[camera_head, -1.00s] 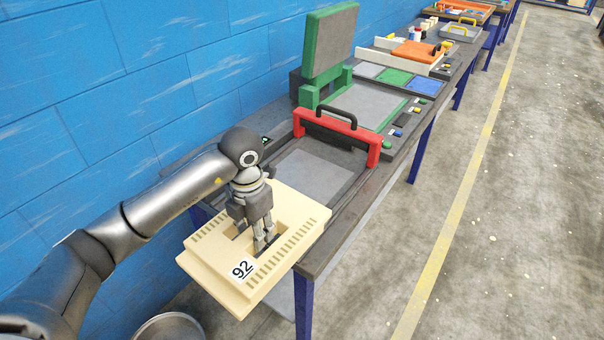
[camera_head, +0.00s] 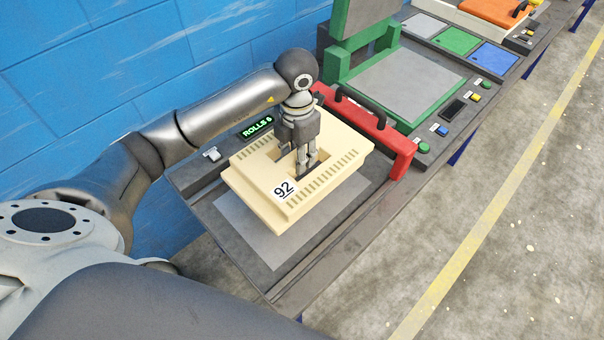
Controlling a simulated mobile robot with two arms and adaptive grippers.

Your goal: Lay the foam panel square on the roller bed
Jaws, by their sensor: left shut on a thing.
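The cream foam panel (camera_head: 325,197) has rows of slots, a recess in its middle and a white label marked 92. My left gripper (camera_head: 304,172) points down into the recess and is shut on the panel. The panel appears held above the grey bed plate (camera_head: 249,229), turned relative to the plate's edges. I take this plate, beside a green display reading "ROLLS" and a digit I cannot read surely, as the roller bed. The panel hides much of it. My right gripper is not in view.
A red bar with a black handle (camera_head: 402,155) stands just beyond the panel. A green frame with a grey plate (camera_head: 408,84) lies farther along the bench. A blue wall (camera_head: 95,90) runs behind. The floor at right is clear.

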